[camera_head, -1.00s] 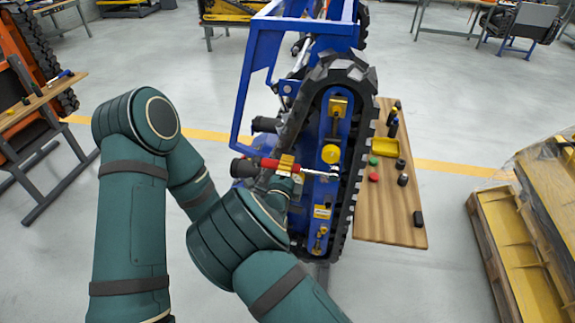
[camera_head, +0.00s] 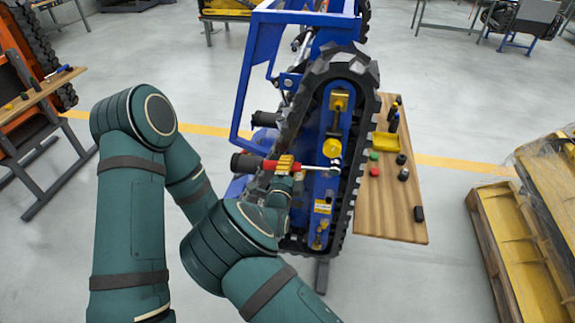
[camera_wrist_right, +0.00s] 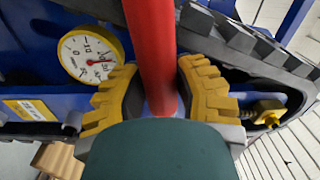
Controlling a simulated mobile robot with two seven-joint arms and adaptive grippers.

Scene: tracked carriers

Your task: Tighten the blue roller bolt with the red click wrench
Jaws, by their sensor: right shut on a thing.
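The red click wrench (camera_head: 257,164) lies across the side of the blue tracked carrier (camera_head: 327,185), nearly level. Its black grip end points left and its bright shaft points right. The wrench head is at the blue side plate, below a yellow round part; I cannot tell whether it sits on the blue roller bolt, which I cannot make out. My right gripper (camera_head: 284,175) is shut around the wrench. In the right wrist view, its yellow pads (camera_wrist_right: 160,95) flank the red handle (camera_wrist_right: 152,45). My left gripper is not in view.
A round gauge (camera_wrist_right: 91,56) shows beside the handle in the right wrist view. A wooden bench (camera_head: 385,218) with a yellow tray (camera_head: 386,146) and small parts stands right of the carrier's black track (camera_head: 290,125). Yellow pallets (camera_head: 510,240) stand farther right, with open floor between.

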